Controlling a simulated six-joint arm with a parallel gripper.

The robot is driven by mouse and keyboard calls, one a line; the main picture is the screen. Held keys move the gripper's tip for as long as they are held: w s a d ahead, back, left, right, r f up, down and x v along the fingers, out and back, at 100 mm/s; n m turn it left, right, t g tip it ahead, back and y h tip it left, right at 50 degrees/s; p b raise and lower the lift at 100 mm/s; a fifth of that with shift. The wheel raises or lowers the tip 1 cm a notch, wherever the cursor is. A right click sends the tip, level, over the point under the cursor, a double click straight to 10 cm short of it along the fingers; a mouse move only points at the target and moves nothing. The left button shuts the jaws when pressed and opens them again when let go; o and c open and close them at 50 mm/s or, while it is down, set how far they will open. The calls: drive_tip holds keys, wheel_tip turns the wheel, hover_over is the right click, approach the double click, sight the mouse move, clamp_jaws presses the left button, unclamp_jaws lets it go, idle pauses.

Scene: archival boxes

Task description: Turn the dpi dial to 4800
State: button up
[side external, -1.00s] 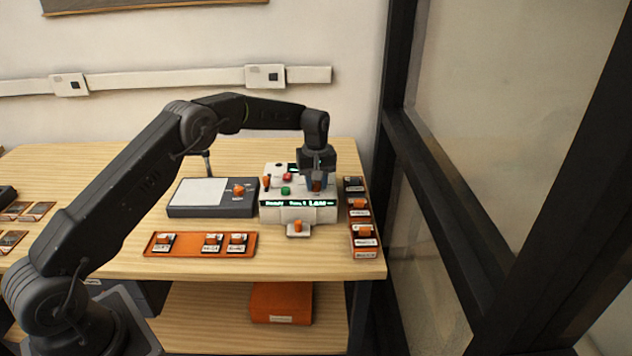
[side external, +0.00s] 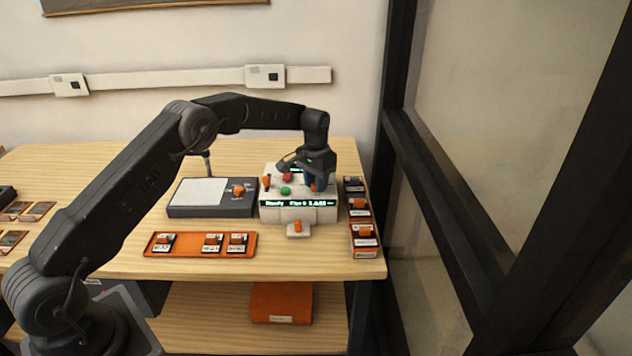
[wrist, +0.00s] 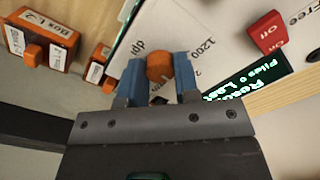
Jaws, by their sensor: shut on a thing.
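The dpi dial (wrist: 159,68) is an orange knob on the white face of the scanner box (side external: 300,214). In the wrist view my gripper (wrist: 158,75) has its two blue fingers shut on the knob, one on each side. The printed "dpi" and "1200" labels show near the knob; other markings are hidden by the fingers, so I cannot tell which value the dial points to. In the side view my gripper (side external: 316,184) is down on the right part of the box and mostly covers the dial.
A red button (side external: 287,177) and a green button (side external: 285,190) sit left of my gripper. A box row with orange-tabbed holders (side external: 362,232) stands close on the right. An orange tray (side external: 200,252) lies in front, and a grey flat device (side external: 184,211) stands to the left.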

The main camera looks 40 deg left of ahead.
drive_tip(key=m, duration=0.5)
drive_tip(key=shift+m, duration=0.3)
drive_tip(key=m, duration=0.4)
drive_tip(key=shift+m, duration=0.7)
drive_tip(key=o, duration=0.9)
drive_tip(key=shift+r, duration=0.15)
wheel_tip(320, 180, up, 14)
drive_tip(key=shift+f, duration=0.2)
